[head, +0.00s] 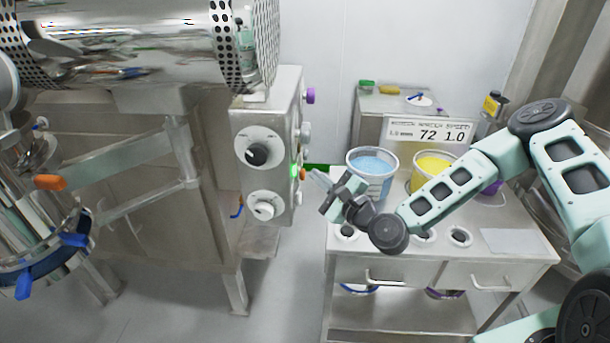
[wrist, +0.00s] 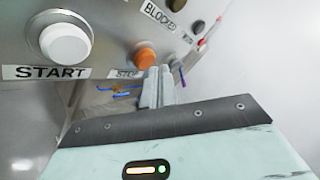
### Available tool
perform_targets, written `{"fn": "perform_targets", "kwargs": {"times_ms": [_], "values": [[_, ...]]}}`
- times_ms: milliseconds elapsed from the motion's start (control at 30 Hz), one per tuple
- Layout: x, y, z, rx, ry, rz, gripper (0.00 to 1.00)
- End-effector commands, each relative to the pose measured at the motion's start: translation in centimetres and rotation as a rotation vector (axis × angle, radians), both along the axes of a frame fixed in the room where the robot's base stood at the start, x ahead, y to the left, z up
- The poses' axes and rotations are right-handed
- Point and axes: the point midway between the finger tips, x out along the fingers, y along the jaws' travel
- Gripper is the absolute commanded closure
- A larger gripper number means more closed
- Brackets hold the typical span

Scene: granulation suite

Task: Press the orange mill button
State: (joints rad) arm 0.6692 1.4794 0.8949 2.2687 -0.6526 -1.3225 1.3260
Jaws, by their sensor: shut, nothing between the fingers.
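The orange button (wrist: 145,57) is a round cap on the side of a steel control box, with a partly hidden label under it. In the head view the orange button (head: 302,175) is small, on the box's right side beside a glowing green light. My gripper (wrist: 159,72) is shut and empty, its fingertips close together just below and right of the orange button. I cannot tell whether they touch it. In the head view my gripper (head: 316,175) points left at the box from its right side.
A white button (wrist: 66,44) labelled START sits left of the orange one. A dark button (wrist: 173,5) labelled BLOCKED is above. The control box (head: 268,150) has two dials on its front. Right of it, a steel cart (head: 400,255) bears blue (head: 372,165) and yellow (head: 432,168) tubs near my arm.

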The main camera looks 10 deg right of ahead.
Motion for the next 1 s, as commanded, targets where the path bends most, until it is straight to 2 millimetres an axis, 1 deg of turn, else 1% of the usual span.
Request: {"fn": "perform_targets", "kwargs": {"times_ms": [1000], "values": [[0.25,0.9,0.01,-0.001,-0.001,0.001,1.0]]}}
